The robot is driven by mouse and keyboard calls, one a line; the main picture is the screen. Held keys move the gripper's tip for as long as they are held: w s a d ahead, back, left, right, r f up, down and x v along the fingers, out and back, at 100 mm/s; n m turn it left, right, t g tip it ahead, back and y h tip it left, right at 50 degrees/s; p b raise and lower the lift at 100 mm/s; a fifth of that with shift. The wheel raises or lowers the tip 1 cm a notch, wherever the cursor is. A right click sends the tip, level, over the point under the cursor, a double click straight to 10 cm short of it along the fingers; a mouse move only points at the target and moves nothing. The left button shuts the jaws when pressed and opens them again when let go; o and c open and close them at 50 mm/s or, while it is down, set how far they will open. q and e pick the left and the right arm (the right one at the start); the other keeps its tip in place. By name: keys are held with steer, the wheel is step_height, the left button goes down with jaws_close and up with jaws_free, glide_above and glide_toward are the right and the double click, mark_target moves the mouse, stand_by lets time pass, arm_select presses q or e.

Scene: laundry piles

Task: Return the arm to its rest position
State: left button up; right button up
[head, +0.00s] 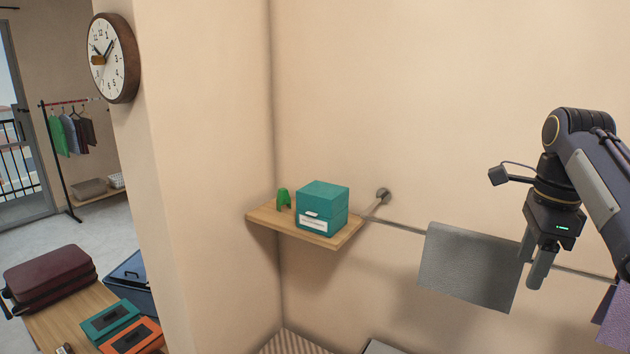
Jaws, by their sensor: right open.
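My right arm comes in from the right edge of the head view. Its gripper (535,266) points down, with its two fingers apart and nothing between them. It is in front of the wall, beside the right edge of a grey cloth (468,266) that hangs from a rail. I cannot tell how far the gripper is from the cloth. My left gripper is not in view.
A wooden wall shelf (335,240) holds a teal box (322,205) and a small green object (283,199). A purple cloth (614,318) hangs at the right edge. At left are a clock (113,58), a maroon suitcase (50,278), and teal (108,318) and orange (132,338) cases.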

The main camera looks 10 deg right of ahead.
steer(key=s+a+f+n+t+y, duration=0.3)
steer(key=s+a+f+n+t, duration=0.2)
steer(key=s+a+f+n, duration=1.3)
step_height(320, 180, down, 3)
steer(key=a+n, duration=0.1)
steer(key=n, duration=0.3)
steer(key=shift+s, duration=0.3)
stand_by(1.0)
